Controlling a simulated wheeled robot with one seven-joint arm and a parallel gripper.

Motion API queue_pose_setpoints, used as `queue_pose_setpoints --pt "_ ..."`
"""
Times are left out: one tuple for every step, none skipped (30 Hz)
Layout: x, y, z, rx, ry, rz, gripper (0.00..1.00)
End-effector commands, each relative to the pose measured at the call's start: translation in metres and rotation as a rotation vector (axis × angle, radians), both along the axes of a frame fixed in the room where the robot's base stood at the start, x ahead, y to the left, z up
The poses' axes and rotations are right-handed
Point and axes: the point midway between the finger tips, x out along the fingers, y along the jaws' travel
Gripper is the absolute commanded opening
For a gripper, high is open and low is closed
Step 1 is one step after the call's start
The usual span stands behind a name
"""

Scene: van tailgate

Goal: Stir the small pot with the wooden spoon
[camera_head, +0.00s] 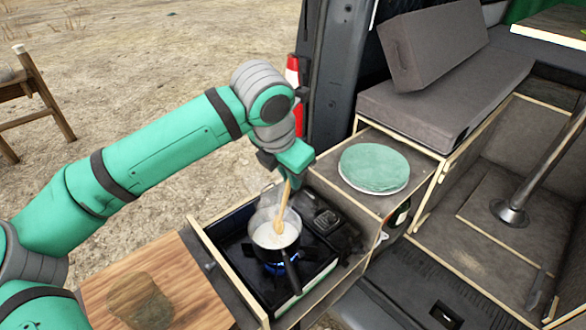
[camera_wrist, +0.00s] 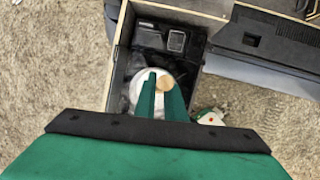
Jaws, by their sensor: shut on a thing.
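A small dark pot (camera_head: 264,243) with pale, steaming contents stands on the lit burner of a camping stove (camera_head: 240,253), its handle toward the front. My gripper (camera_head: 291,172) is above the pot, shut on the wooden spoon (camera_head: 282,207). The spoon is tilted, and its lower end reaches into the pot's mouth; how deep it sits in the contents I cannot tell. In the wrist view the green fingers (camera_wrist: 160,98) point down over the pot, with the round end of the spoon (camera_wrist: 165,82) between them.
A wooden board (camera_head: 190,285) lies left of the stove drawer. A green round lid or plate (camera_head: 374,168) rests on the counter to the right. Grey cushions (camera_head: 440,95) are behind it. A red-and-white cone (camera_head: 295,90) stands behind my arm. The drawer walls surround the stove closely.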

Motion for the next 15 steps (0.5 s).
queue_pose_setpoints --pt "0.000 0.001 -0.004 -0.001 0.001 0.001 0.00" --pt "0.000 0.001 -0.005 -0.001 0.001 0.000 0.00" --pt "0.000 0.001 -0.008 -0.001 0.000 0.000 0.00" --pt "0.000 0.002 -0.010 -0.002 0.001 0.000 0.00" --pt "0.000 0.002 -0.012 -0.002 0.001 0.000 0.00" --pt "0.000 0.003 -0.015 -0.002 0.002 0.000 0.00" --pt "0.000 0.003 -0.017 -0.001 0.001 0.001 0.00" --pt "0.000 0.004 -0.019 -0.001 0.001 0.001 0.00" --pt "0.000 0.005 -0.021 -0.001 0.001 0.001 0.00" --pt "-0.001 0.005 -0.023 -0.001 0.001 0.001 0.00" --pt "-0.001 0.005 -0.024 -0.001 0.001 0.001 0.00" --pt "-0.001 0.005 -0.026 -0.001 0.001 0.001 0.00" --pt "-0.001 0.006 -0.027 -0.001 0.001 0.001 0.00" --pt "-0.001 0.006 -0.029 -0.001 0.001 0.001 0.00" --pt "-0.001 0.006 -0.030 -0.001 0.001 0.000 0.00"
